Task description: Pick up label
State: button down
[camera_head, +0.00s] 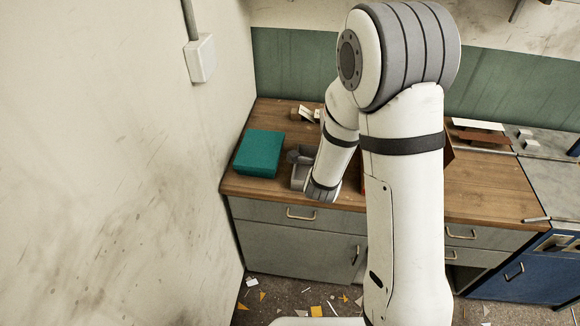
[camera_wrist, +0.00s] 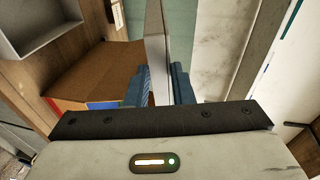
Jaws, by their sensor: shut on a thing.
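My gripper (camera_wrist: 160,88) shows in the wrist view with its blue fingers closed on a thin, pale grey flat piece. This piece, which I take to be the label (camera_wrist: 155,45), stands nearly edge-on and reaches up past the top of the picture. Its printed face, if any, cannot be made out. In the head view my arm bends down over the left part of the wooden counter (camera_head: 480,200), and I cannot make out the label there.
A teal box (camera_head: 260,153) sits at the counter's left end near the wall. In the wrist view a brown box (camera_wrist: 95,75) with blue and red marks lies left of my fingers, and a grey tray (camera_wrist: 62,36) is at upper left. Scraps litter the floor (camera_head: 285,290).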

aim_at(303, 111)
jog(key=u, duration=0.85)
jog(key=k, duration=0.85)
jog(key=u, duration=0.05)
jog(key=i, duration=1.4)
jog(key=z, duration=0.05)
